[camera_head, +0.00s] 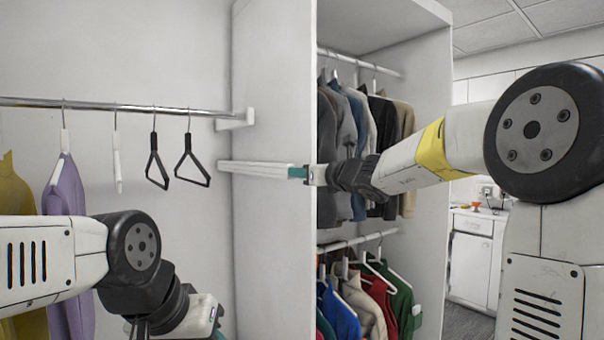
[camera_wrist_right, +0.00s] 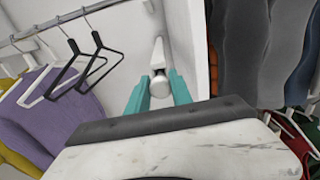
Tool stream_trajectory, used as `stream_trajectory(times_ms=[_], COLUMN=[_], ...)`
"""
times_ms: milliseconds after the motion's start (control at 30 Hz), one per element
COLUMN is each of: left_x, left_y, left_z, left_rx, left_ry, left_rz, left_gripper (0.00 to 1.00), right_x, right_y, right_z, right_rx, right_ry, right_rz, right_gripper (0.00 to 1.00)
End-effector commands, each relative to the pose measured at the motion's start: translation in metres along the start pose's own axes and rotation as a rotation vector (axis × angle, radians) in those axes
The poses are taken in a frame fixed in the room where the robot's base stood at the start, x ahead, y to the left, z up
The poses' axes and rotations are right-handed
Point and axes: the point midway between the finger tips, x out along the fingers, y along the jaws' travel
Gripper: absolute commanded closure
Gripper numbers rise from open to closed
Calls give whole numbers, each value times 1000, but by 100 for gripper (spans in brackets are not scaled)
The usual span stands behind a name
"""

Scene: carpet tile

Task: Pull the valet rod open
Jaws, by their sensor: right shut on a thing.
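The valet rod (camera_head: 255,168) is a pale rail fixed on the side panel of the wardrobe, below the chrome hanging rail. Its front end meets the teal fingertips of my right gripper (camera_head: 298,172). In the right wrist view, the rod's white rounded end (camera_wrist_right: 160,86) sits between the two teal fingers of my right gripper (camera_wrist_right: 159,92), which is shut on it. The rod runs away from the fingers along the panel. My left gripper (camera_head: 216,325) is low in the head view, mostly cut off by the bottom edge; its jaws cannot be made out.
A chrome rail (camera_head: 90,104) at left carries empty black hangers (camera_head: 192,166), a white hanger and a purple garment (camera_head: 66,205). Jackets (camera_head: 365,140) and coloured clothes (camera_head: 365,300) hang in the bay right of the white dividing panel (camera_head: 275,250).

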Motion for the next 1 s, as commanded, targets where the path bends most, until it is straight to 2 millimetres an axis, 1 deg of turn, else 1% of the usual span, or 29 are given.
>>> stream_trajectory(times_ms=[67,167,267,367,467,600,800,900,1000], left_x=[0,0,0,0,0,0,0,0,0], left_y=[0,0,0,0,0,0,0,0,0], left_z=[0,0,0,0,0,0,0,0,0], left_rx=[0,0,0,0,0,0,0,0,0], left_ry=[0,0,0,0,0,0,0,0,0], left_rz=[0,0,0,0,0,0,0,0,0], left_gripper=[64,64,64,64,64,64,64,64,64], right_x=[-2,-11,-28,-51,-81,-125,-183,-206,-224], right_y=[0,-1,-1,-1,-1,0,0,0,0], right_z=[0,1,1,0,1,1,0,0,0], right_rx=[0,-1,-3,-2,-3,-3,-1,-1,-1], right_ry=[0,-1,0,0,-1,-1,-2,-2,-2], right_rz=[-1,-2,-4,-5,-5,-5,-4,-2,-1], right_gripper=[100,100,100,100,100,100,100,100,100])
